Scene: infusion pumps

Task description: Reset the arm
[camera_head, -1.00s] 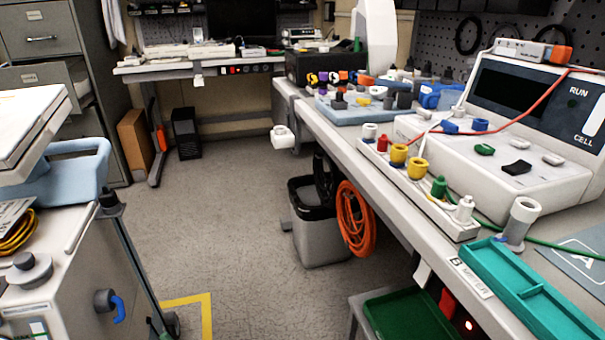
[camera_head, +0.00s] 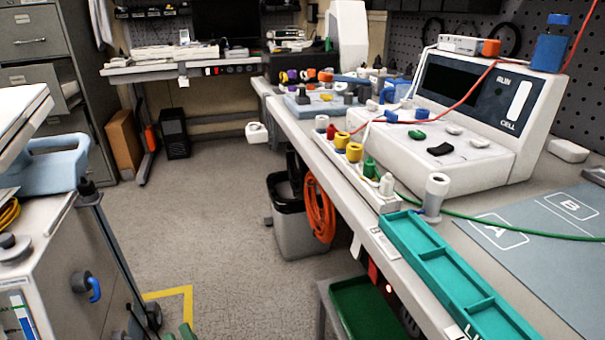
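Two small green tips, which look like the fingertips of my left gripper (camera_head: 178,333), just enter at the bottom edge, left of centre. They are over the grey floor beside the cart on the left, apart from the bench. Most of that gripper is cut off by the frame, so I cannot tell whether it is open or shut. I see nothing held at the tips. My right gripper is not in view.
The bench on the right holds the white pump unit (camera_head: 440,150), a teal tray (camera_head: 430,255), a blue-grey mat (camera_head: 520,245) and a connector strip (camera_head: 345,175). A bin (camera_head: 295,225) stands under it. A cart (camera_head: 50,270) is at left. The floor between is clear.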

